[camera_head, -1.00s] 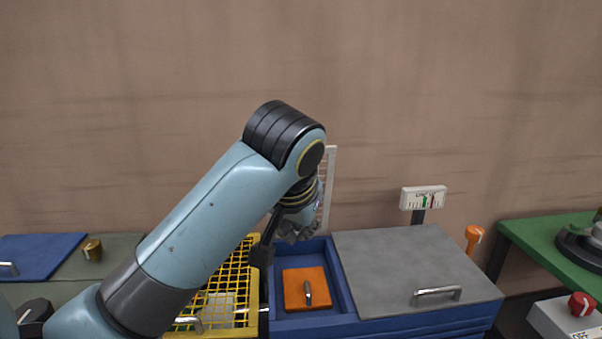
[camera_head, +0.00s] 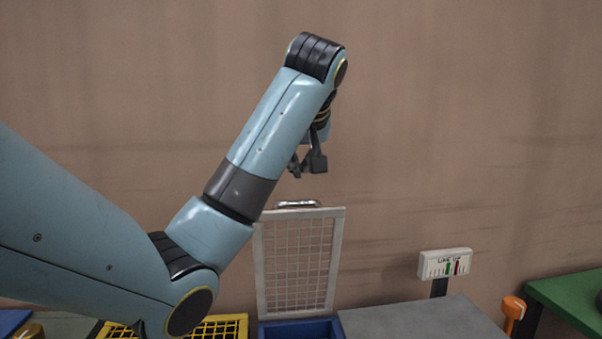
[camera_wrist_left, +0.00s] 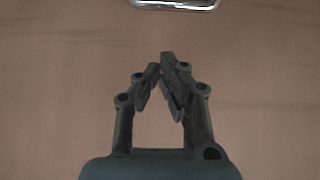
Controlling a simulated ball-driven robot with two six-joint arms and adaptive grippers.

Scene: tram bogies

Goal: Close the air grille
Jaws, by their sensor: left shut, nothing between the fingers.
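The air grille (camera_head: 298,262) is a pale framed mesh panel. It stands upright, open, at the back of a blue-walled bin (camera_head: 300,329). A metal handle (camera_head: 297,204) sits on its top edge and shows at the top of the left wrist view (camera_wrist_left: 175,3). My left gripper (camera_head: 307,170) is above the handle in the head view, apart from the grille. In the left wrist view its fingers (camera_wrist_left: 165,75) are shut and empty. My left arm covers the grille's left side a little. My right gripper is not in view.
A yellow mesh cover (camera_head: 220,328) lies left of the bin. A grey lid (camera_head: 425,320) lies to the right. A small gauge (camera_head: 445,263) on a post, an orange knob (camera_head: 514,307) and a green table (camera_head: 572,301) are further right. The wall behind is bare.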

